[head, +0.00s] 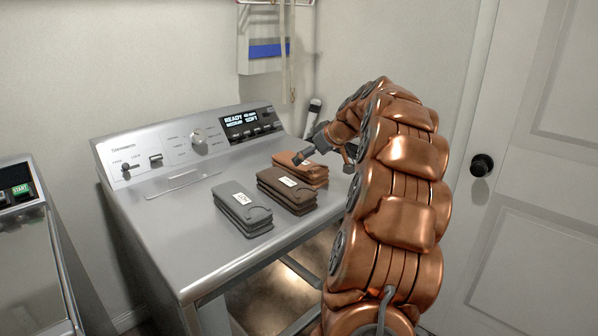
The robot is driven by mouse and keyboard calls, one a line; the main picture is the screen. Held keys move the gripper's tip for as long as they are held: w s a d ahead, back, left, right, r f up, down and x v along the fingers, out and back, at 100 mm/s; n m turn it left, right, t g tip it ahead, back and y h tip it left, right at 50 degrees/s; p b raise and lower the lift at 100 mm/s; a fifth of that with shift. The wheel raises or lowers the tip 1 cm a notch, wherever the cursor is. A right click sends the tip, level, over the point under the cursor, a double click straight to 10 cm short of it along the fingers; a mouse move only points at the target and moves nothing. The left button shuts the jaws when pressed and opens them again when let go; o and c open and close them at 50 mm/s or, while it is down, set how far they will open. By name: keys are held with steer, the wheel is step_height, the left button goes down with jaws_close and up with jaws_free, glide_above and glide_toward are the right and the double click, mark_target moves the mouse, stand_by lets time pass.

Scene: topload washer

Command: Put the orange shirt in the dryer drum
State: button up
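The orange shirt (313,175) is a folded stack with a white tag. It lies on the dryer top at the right end of a row of folded clothes, in the head view. My gripper (327,161) is at the far side of the orange shirt, with its fingers spread apart over or beside it. Whether a finger touches the cloth I cannot tell. The dryer (180,240) is a silver machine with a back control panel. Below its top, the front shows a lit, brownish hollow (270,300). The drum itself is not clearly visible.
A brown folded garment (287,200) and a grey one (238,222) lie left of the orange shirt. Another machine (60,260) with a green START button stands at left. A white door with a dark knob (481,165) is at right. The dryer top's left part is clear.

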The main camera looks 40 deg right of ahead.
steer(key=shift+p+x, duration=0.5)
steer(key=shift+x, duration=3)
steer(key=shift+a+f, duration=0.1)
steer(key=shift+a, duration=0.05)
steer(key=c, duration=1.5)
steer(key=shift+r, duration=5.05)
